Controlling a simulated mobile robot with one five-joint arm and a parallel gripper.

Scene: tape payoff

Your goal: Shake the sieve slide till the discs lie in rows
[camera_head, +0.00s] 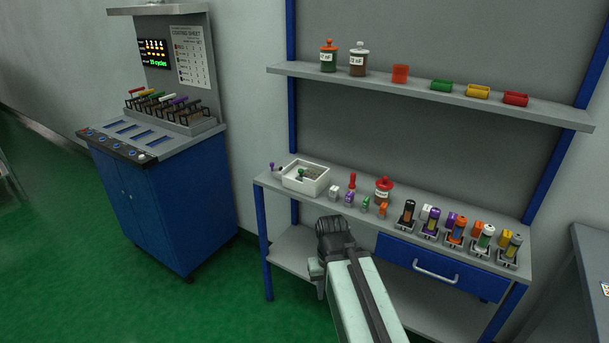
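A white open box (319,186) stands at the left end of the workbench. Inside it is a grey panel with small dark marks and a green-topped peg; I cannot tell whether these are the sieve slide and discs, as they are too small to make out. My gripper (334,226) is the dark end of my arm, in front of the bench's front edge, below and to the right of the white box and apart from it. Its fingertips are not clear, so I cannot tell whether it is open. I see nothing held in it.
A purple-knobbed pin (272,166) stands left of the box. Small coloured blocks, a red-lidded jar (383,190) and several stands with cylinders fill the bench to the right. A shelf (420,96) hangs above. A blue cabinet (180,200) stands left; green floor between is clear.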

